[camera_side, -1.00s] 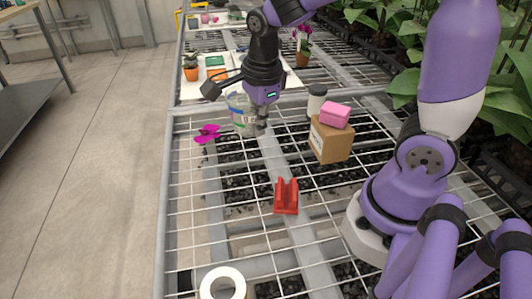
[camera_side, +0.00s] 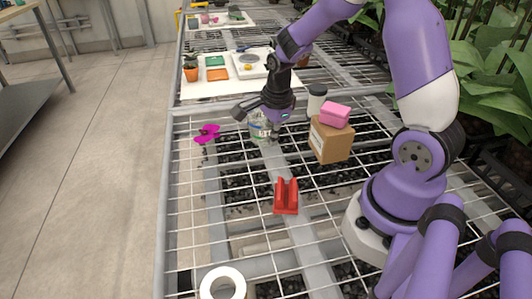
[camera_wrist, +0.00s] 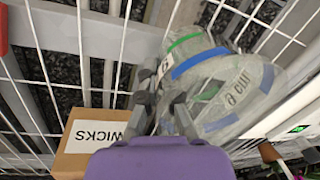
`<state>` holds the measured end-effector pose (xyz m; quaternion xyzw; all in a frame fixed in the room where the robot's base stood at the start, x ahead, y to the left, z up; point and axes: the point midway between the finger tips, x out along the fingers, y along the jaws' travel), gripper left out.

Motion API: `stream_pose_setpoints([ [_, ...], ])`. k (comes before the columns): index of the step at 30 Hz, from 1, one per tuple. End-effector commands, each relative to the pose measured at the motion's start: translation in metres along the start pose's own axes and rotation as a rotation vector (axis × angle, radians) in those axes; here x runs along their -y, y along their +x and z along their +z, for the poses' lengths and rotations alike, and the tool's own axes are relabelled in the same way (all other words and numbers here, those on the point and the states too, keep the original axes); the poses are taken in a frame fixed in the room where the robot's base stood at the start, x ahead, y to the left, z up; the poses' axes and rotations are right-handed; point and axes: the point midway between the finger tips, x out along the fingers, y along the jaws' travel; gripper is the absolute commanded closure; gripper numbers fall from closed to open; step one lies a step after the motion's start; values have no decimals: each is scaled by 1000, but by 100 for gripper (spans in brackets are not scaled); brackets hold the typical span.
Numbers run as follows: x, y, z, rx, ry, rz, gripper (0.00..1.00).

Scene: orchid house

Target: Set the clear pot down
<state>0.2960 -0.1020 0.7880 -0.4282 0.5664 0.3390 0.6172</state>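The clear pot (camera_side: 261,130) is see-through, with green and blue bands and printed marks on its wall. It is at the far part of the near wire-mesh bench. My gripper (camera_side: 268,113) is shut on its rim side, and the pot moves with it. In the wrist view the pot (camera_wrist: 225,88) hangs beyond my gripper's fingers (camera_wrist: 165,112), which partly cover its near edge. The side view shows the pot roughly upright, close over the mesh; I cannot tell whether its base touches.
A cardboard box (camera_side: 331,141) with a pink block (camera_side: 335,115) on top stands right of the pot, near a dark-lidded white jar (camera_side: 316,101). A magenta flower (camera_side: 207,133) lies left. A red holder (camera_side: 286,196) and a white roll (camera_side: 222,284) are nearer. Open mesh lies between.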

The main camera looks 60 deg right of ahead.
Motion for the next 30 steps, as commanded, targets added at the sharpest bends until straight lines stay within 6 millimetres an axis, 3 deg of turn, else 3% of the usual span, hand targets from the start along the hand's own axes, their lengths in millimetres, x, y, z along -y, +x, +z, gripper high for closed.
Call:
stream_pose_setpoints([
  [3, -1, 2, 0, 0, 0, 2, 100],
  [4, -1, 3, 0, 0, 0, 2, 91],
  [6, -1, 2, 0, 0, 0, 1, 63],
  [16, 0, 2, 0, 0, 0, 0, 63],
  [20, 1, -8, 0, 0, 0, -3, 63],
  [30, 2, -81, 0, 1, 0, -7, 63],
])
